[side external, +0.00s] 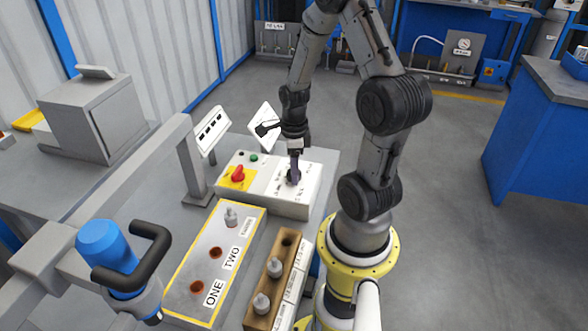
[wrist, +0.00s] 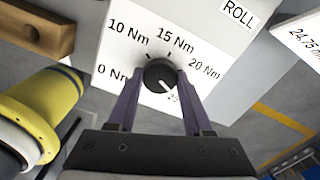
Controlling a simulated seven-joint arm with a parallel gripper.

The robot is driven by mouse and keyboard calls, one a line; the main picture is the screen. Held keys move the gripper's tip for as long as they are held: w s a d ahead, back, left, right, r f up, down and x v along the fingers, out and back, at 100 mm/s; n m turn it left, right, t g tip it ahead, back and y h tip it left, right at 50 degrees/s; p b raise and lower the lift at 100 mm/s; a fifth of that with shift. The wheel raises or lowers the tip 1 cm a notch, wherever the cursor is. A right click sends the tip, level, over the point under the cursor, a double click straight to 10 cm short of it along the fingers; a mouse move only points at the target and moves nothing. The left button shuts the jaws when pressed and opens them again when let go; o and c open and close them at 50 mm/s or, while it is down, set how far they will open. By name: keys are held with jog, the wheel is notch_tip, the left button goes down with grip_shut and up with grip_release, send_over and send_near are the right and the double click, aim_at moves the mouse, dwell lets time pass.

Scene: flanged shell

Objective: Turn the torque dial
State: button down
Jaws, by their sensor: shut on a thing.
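The torque dial (wrist: 158,73) is a round black knob on a white plate. The plate is printed with 0 Nm, 10 Nm, 15 Nm and 20 Nm, plus a partly hidden label below the knob. The dial's white mark points down and slightly right in the wrist view, toward that hidden label. My gripper (wrist: 160,82) has its two purple fingers on either side of the dial, shut on it. In the side external view my gripper (side external: 294,174) reaches straight down onto the white control box (side external: 290,208), and its fingers mostly hide the dial.
A red knob (side external: 238,174) on a yellow square and a green button (side external: 254,157) share the box. A grey tray (side external: 183,285) labelled ONE, TWO and THREE and a wooden block (side external: 262,300) with metal bits stand in front. A blue-topped tool (side external: 105,243) hangs at left.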

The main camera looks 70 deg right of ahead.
jog(key=shift+r+m, duration=0.1)
jog(key=shift+m, duration=0.4)
jog(key=shift+c, duration=1.5)
grip_release()
notch_tip(320, 180, up, 14)
